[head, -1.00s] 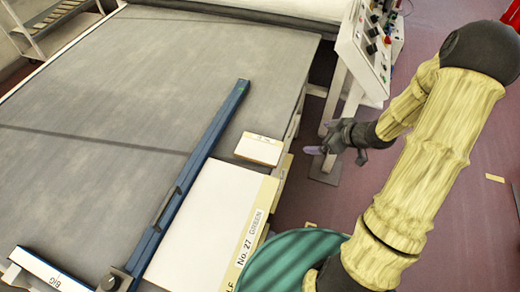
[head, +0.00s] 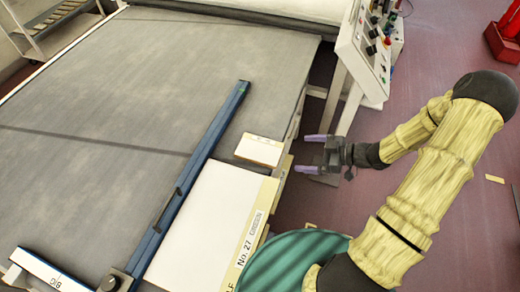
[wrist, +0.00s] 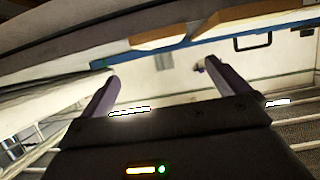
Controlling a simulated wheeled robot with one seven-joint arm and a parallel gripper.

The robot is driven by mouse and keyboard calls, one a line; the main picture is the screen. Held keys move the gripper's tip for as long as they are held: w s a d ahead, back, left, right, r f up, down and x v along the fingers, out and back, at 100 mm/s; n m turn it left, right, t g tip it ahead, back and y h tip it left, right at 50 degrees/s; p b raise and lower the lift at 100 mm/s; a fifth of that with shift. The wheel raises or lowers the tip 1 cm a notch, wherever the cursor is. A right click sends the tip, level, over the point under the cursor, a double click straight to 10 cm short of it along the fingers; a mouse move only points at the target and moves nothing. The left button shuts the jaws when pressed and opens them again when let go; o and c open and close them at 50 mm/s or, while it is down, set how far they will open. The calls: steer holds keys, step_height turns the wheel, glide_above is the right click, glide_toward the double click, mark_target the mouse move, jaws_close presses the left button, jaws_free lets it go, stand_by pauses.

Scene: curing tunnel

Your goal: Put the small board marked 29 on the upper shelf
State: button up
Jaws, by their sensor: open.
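A small pale board (head: 258,150) lies on the grey belt (head: 150,70) by its right edge; its label is too small to read. My gripper (head: 312,153) is open and empty, just right of that board, apart from it, with its two purple fingers pointing left toward the belt edge. In the wrist view my gripper (wrist: 160,88) shows its fingers spread below the belt edge, where board undersides (wrist: 160,38) jut out above them. I cannot make out an upper shelf for certain.
A larger white board marked No. 27 (head: 205,220) lies nearer, beside a blue bar (head: 190,175) across the belt. A control panel (head: 365,45) stands beyond my gripper. A red object (head: 508,40) stands at the far right. Floor right of the belt is mostly clear.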

steer(key=p, duration=0.2)
glide_toward(262, 150)
steer(key=x, duration=0.3)
steer(key=shift+d+f, duration=0.1)
steer(key=shift+f, duration=0.2)
steer(key=shift+w+a+p, duration=0.15)
steer(key=shift+a+p, duration=0.2)
steer(key=shift+a, duration=0.25)
steer(key=p+x, duration=0.1)
steer(key=x, duration=0.2)
steer(key=shift+w+a, duration=0.1)
steer(key=shift+a, duration=0.05)
steer(key=shift+w+a+f+p, duration=0.1)
steer(key=shift+a+f+p, duration=0.15)
steer(key=shift+a+p, duration=0.05)
steer(key=c, duration=0.8)
steer(key=shift+r, duration=0.2)
steer(key=shift+c, duration=0.2)
